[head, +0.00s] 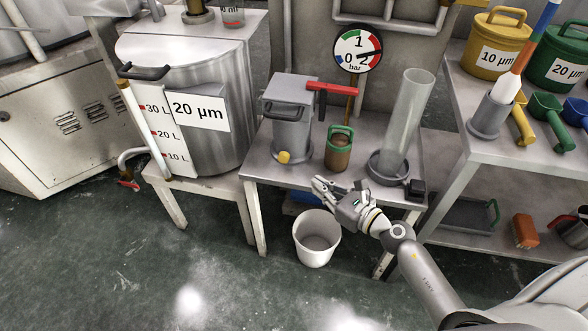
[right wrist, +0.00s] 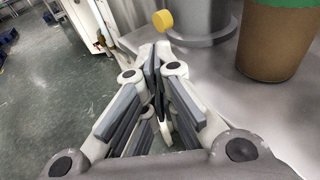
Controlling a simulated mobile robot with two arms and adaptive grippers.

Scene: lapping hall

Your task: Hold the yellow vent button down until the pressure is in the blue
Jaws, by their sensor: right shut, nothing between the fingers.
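The yellow vent button (head: 284,157) sits low on the front of a grey pot (head: 290,125) on the metal bench. It also shows in the right wrist view (right wrist: 162,20), just beyond my fingertips. My right gripper (head: 318,185) is shut and empty, in front of the bench edge, below and right of the button. It is apart from the button. The round pressure gauge (head: 358,48) has blue, green and red on its rim. Its dark needle seems to lean right towards the red, but is too small to read surely. My left gripper is out of view.
A brown cup with a green handle (head: 338,150) stands right of the pot, near my gripper. A red lever (head: 330,87) sticks out above it. A clear cylinder (head: 406,120) stands further right. A white bucket (head: 316,240) is on the floor below.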

